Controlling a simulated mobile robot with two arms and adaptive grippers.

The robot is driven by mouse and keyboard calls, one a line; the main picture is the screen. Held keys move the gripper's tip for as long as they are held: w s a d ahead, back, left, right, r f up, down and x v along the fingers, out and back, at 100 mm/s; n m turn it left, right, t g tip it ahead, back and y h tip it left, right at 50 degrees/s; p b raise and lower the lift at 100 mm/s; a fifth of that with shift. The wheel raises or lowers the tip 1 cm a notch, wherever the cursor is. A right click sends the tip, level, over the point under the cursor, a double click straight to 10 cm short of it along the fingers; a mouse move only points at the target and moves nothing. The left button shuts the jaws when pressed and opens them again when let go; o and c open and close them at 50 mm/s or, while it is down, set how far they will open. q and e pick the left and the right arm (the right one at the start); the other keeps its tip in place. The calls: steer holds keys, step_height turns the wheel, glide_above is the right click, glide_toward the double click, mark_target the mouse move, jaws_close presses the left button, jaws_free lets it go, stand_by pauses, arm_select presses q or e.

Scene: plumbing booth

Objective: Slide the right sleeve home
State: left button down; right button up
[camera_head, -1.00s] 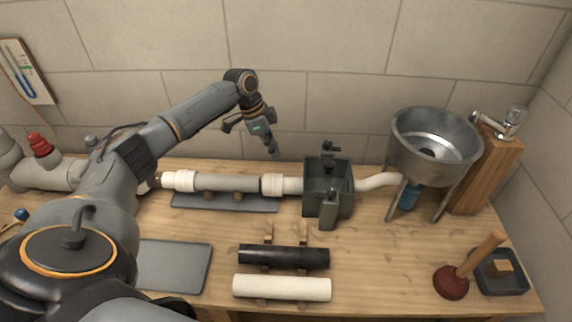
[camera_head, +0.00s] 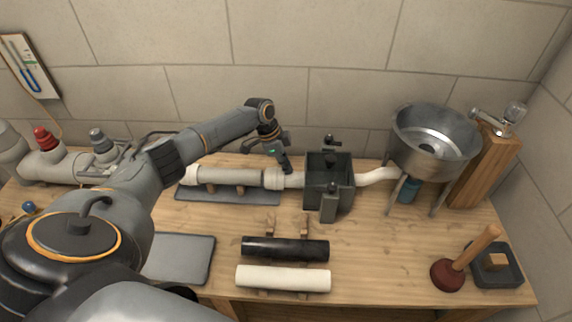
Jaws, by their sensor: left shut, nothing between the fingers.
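The right sleeve (camera_head: 273,179) is a white collar at the right end of the grey pipe (camera_head: 230,177), around the joint with a short white pipe (camera_head: 294,180). The left sleeve (camera_head: 190,175) is a similar white collar at the pipe's left end, partly hidden by my left arm. My left gripper (camera_head: 287,169) is shut and points down at the white pipe, just right of the right sleeve. I cannot tell whether its tips touch the sleeve. My right gripper is not in view.
A dark open box (camera_head: 341,190) stands close to the gripper's right. Beyond it is a metal basin (camera_head: 436,145) on legs. A black pipe (camera_head: 285,249) and a white pipe (camera_head: 283,279) lie in front. A plunger (camera_head: 449,274) is at front right.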

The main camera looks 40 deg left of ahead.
mark_target(273, 170)
arm_select(q)
steer(key=s+a, duration=0.1)
steer(key=a, duration=0.2)
steer(key=s+a, duration=0.1)
steer(key=shift+s+a, duration=0.15)
steer(key=shift+s, duration=0.2)
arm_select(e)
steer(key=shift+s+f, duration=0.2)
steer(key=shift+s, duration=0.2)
arm_select(q)
steer(key=shift+r, duration=0.15)
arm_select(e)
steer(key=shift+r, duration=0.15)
